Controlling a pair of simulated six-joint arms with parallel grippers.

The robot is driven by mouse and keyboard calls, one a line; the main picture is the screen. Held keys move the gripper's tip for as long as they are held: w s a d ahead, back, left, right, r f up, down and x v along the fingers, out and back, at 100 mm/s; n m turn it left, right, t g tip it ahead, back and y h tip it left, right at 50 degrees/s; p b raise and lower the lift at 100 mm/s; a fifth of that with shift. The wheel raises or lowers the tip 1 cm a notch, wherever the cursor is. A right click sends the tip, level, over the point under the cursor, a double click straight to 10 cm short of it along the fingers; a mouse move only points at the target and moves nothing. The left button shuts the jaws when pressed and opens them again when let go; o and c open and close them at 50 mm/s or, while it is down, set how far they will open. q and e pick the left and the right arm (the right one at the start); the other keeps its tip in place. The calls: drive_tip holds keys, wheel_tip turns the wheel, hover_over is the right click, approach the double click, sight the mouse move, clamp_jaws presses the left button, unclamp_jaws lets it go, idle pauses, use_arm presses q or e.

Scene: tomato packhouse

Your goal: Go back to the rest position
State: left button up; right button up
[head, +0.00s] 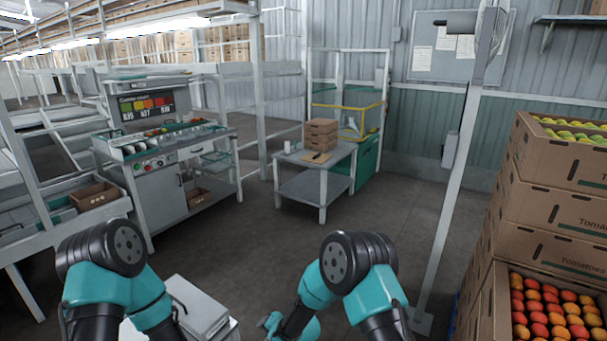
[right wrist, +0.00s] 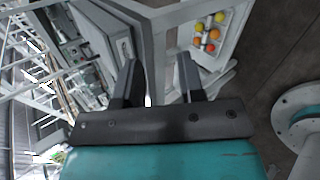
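In the head view both of my arms are folded in the lower part of the picture, with their black joints uppermost. My left gripper is out of view. My right gripper (right wrist: 158,75) shows in the right wrist view with its two dark fingers apart and nothing between them. A white panel with yellow, orange and red round spots (right wrist: 209,34) appears beyond the right finger; I cannot tell whether the spots are fruit or print. No object is seen held.
A grey sorting bench (head: 165,190) stands at the left. A small table (head: 314,186) with stacked brown cartons (head: 320,135) is behind. Tall tomato boxes (head: 553,212) and a pale post (head: 455,180) stand at the right. A light box (head: 195,305) is near my arms. The middle floor is clear.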

drive_tip(key=s+d+f+m+g+h, duration=0.1)
drive_tip(key=s+d+f+m, duration=0.15)
drive_tip(key=d+m, duration=0.4)
drive_tip(key=s+d+f+m+h, duration=0.1)
drive_tip(key=s+d+m, duration=0.35)
drive_tip(key=d, duration=0.25)
drive_tip(key=s+d+f+m+g+h, duration=0.1)
drive_tip(key=s+d+f+m, duration=0.15)
drive_tip(key=d+m, duration=0.4)
drive_tip(key=s+d+r+m+g+h, duration=0.1)
drive_tip(key=s+d+m+g, duration=0.2)
drive_tip(key=s+d+m, duration=1.1)
drive_tip(key=s+m, duration=0.1)
drive_tip(key=s, duration=0.3)
